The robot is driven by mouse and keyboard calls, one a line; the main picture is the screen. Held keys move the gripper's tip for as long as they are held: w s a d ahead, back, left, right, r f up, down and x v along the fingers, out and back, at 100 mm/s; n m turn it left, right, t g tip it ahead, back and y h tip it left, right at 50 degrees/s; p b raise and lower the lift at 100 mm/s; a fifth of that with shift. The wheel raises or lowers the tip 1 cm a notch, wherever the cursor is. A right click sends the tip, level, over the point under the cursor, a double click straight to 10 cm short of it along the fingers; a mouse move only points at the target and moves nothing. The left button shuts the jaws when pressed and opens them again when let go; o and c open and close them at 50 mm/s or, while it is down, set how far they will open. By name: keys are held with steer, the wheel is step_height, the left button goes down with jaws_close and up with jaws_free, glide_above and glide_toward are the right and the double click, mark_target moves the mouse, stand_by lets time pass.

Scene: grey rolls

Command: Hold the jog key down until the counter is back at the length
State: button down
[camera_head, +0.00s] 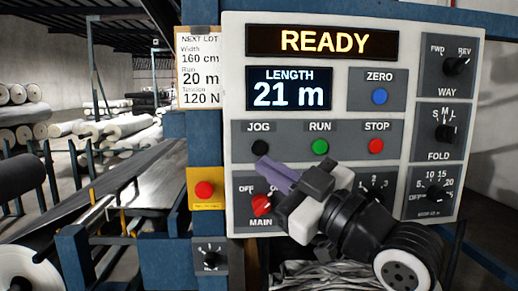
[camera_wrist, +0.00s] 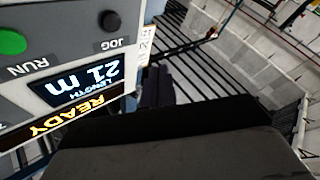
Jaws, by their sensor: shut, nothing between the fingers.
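The black JOG key (camera_head: 260,147) is on the white control panel (camera_head: 350,105), left of the green RUN and red STOP keys. It also shows in the wrist view (camera_wrist: 110,20). The length counter (camera_head: 289,89) reads 21 m, and the display above it (camera_head: 322,41) reads READY. The lot card (camera_head: 200,70) reads width 160 cm, run 20 m, with a tension line. My gripper (camera_head: 263,166) is shut and empty, its purple fingers just below the JOG key in the head view. In the wrist view its fingertips (camera_wrist: 157,75) appear apart from the key.
The WAY knob (camera_head: 456,65) points toward REV. The blue ZERO key (camera_head: 379,96), RUN key (camera_head: 320,147) and STOP key (camera_head: 376,146) are nearby. The red MAIN switch (camera_head: 262,205) is below my fingers. A red button on yellow (camera_head: 205,190) is at left.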

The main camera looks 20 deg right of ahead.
steer(key=p, duration=0.2)
glide_toward(252, 146)
steer(key=w+a+r, duration=0.2)
steer(key=a, duration=0.2)
steer(key=shift+w+d+f, duration=0.1)
steer(key=shift+w+d, duration=0.25)
steer(key=shift+w, duration=0.5)
steer(key=shift+w+b, duration=0.1)
steer(key=shift+b, duration=0.2)
stand_by(0.9)
steer(key=shift+w+d, duration=0.15)
steer(key=shift+w, duration=0.15)
steer(key=shift+w+d, duration=0.1)
steer(key=shift+w, duration=0.3)
stand_by(2.1)
stand_by(1.4)
steer(key=shift+s+a+b, duration=0.25)
steer(key=shift+s+b, duration=0.25)
steer(key=shift+s, duration=0.3)
steer(key=shift+s, duration=0.1)
